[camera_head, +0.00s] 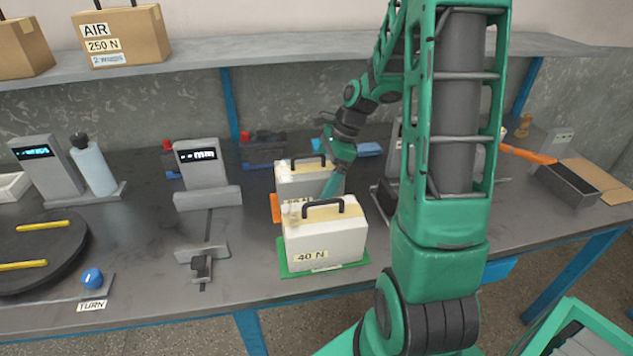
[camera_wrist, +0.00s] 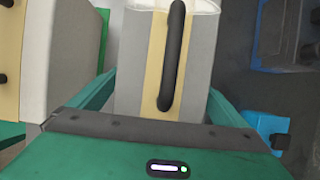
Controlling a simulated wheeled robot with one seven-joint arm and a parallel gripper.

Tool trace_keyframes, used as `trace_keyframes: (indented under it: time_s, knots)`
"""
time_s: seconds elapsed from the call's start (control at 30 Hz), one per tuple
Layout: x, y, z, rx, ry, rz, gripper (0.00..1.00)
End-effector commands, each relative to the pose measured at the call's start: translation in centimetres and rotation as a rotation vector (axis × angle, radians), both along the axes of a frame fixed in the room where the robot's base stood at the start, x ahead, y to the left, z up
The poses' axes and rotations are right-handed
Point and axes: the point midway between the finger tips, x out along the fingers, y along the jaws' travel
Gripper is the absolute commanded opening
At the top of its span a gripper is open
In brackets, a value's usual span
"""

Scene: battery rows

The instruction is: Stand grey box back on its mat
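The grey box (camera_head: 303,181) with a yellow band and black handle stands roughly upright behind the 40 N box. Part of an orange mat (camera_head: 276,208) shows at its lower left; the rest is hidden, so I cannot tell how squarely the box sits on it. My gripper (camera_head: 331,184) is at the box's right side in the head view. In the wrist view the grey box (camera_wrist: 190,75) lies between the two green fingers, one close on either side. Whether the fingers press on it does not show.
The white 40 N box (camera_head: 325,238) on a green mat (camera_head: 290,262) stands close in front. A grey display unit (camera_head: 205,170) and a small stand (camera_head: 202,258) are to the left. A red-and-dark device (camera_head: 262,147) is behind. A dark tray (camera_head: 568,184) lies at the right.

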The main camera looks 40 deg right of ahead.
Motion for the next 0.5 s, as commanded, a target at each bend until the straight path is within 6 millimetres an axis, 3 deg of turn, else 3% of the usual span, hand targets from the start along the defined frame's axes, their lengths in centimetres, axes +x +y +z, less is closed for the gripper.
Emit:
trace_keyframes:
  time_s: [0.27, 0.5]
  knots:
    - [0.0, -0.1, 0.5, -0.001, -0.001, 0.001, 0.97]
    - [-0.5, -1.6, 4.1, -0.003, -0.005, -0.001, 0.97]
